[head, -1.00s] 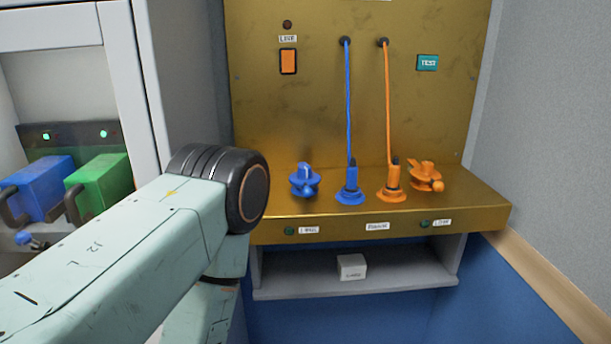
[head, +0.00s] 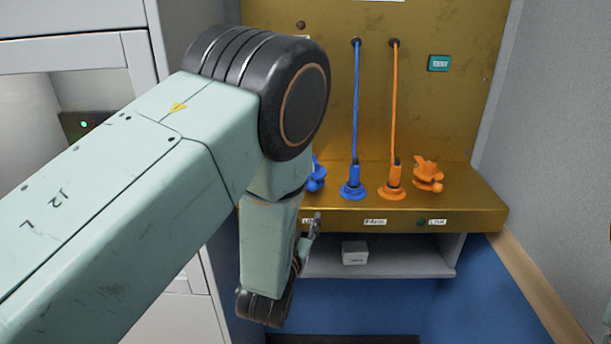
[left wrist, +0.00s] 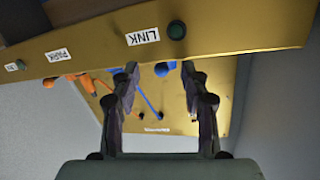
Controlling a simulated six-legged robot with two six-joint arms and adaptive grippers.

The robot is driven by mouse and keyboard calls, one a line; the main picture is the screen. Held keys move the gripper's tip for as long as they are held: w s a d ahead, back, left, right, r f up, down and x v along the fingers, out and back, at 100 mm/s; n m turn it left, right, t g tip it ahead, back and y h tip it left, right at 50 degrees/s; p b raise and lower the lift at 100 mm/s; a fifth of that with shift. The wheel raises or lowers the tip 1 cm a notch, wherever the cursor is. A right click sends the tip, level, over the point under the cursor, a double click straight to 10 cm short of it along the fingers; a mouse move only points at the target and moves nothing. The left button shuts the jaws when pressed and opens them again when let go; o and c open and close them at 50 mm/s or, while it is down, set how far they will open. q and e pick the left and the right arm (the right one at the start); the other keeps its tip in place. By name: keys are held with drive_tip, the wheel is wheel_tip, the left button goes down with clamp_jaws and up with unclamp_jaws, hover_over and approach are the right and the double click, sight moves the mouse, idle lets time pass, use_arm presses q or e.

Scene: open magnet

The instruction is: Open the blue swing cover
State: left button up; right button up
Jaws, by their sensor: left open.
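The blue swing cover (head: 316,176) is on the left end of the gold ledge, partly hidden behind my left arm in the head view. In the left wrist view a blue part (left wrist: 166,68), likely the cover, shows beyond the ledge between my fingertips. My left gripper (head: 314,226) is just in front of the ledge's front face, below the cover. In the left wrist view its two fingers (left wrist: 159,70) are apart with nothing held. No contact with the cover is visible.
Beside the cover stand a blue plug (head: 353,184) and an orange plug (head: 396,180) with cables, then an orange cover (head: 428,174). The ledge (head: 460,206) has labels on its front. Below is a shelf with a white box (head: 355,252). A grey wall bounds the right.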

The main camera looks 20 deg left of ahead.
sight(312, 186)
use_arm(q)
drive_tip(key=r, duration=0.1)
drive_tip(key=w+d+r+t, duration=0.1)
drive_tip(key=r, duration=0.1)
drive_tip(key=shift+w, duration=0.2)
drive_tip(key=w, duration=0.1)
drive_tip(key=w+a, duration=0.1)
drive_tip(key=w, duration=0.2)
drive_tip(key=shift+w+a+f, duration=0.1)
drive_tip(key=shift+w+a, duration=0.1)
drive_tip(key=shift+a, duration=0.2)
drive_tip(key=w, duration=0.3)
drive_tip(key=shift+w+d, duration=0.15)
drive_tip(key=shift+d, duration=0.25)
drive_tip(key=shift+a, duration=0.4)
drive_tip(key=shift+d, duration=0.35)
drive_tip(key=c, duration=0.5)
drive_tip(key=shift+a+f, duration=0.1)
drive_tip(key=shift+a, duration=0.2)
clamp_jaws()
drive_tip(key=shift+d, duration=0.15)
drive_tip(key=shift+d, duration=0.1)
